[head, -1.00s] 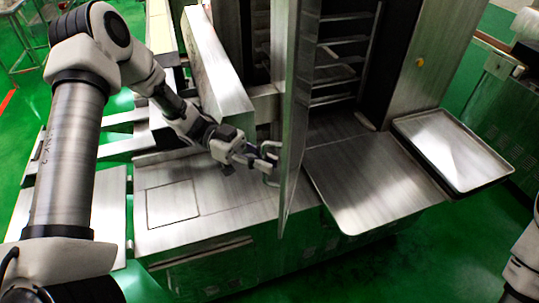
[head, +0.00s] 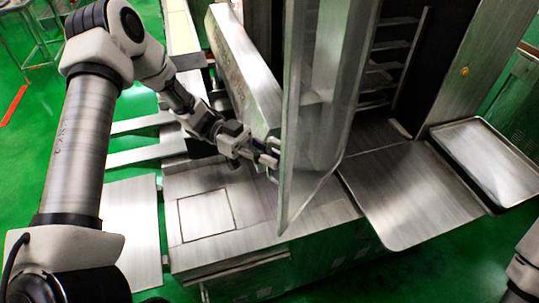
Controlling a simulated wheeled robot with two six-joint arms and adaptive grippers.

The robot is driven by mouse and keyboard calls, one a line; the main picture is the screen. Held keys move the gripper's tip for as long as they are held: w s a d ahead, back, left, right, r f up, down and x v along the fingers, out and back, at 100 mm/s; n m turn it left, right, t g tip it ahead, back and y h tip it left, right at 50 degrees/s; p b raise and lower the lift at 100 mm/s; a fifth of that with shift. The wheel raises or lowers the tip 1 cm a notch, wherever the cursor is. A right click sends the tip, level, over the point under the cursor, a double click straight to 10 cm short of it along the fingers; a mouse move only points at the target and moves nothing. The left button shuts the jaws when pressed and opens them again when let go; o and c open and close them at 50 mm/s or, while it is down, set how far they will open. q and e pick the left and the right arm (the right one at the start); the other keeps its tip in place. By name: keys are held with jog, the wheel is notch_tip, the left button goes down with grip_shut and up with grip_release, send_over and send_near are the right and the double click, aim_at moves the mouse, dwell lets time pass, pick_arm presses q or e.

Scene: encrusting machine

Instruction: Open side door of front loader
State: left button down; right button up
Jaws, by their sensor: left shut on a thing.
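The side door (head: 312,140) of the front loader is a tall metal panel standing open at an angle, its inner face turned to my view. My left gripper (head: 268,162) is at the door's left side, at about mid-height of the visible panel, shut on the door handle (head: 272,172). The door partly hides the handle and fingertips. The loader's dark interior with a rack of shelves (head: 392,55) shows to the right of the door. My right gripper is out of view; only part of my right arm shows at the lower right.
A flat metal tray (head: 410,195) juts out in front of the rack, and another tray (head: 490,160) is at the right. A metal housing (head: 245,70) stands left of the door, close to my left forearm. Green floor is open at the lower right.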

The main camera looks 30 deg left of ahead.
pick_arm(q)
jog(key=shift+f, duration=0.1)
jog(key=c, duration=1.2)
grip_release()
jog(key=w+a, duration=0.1)
jog(key=a, duration=1.1)
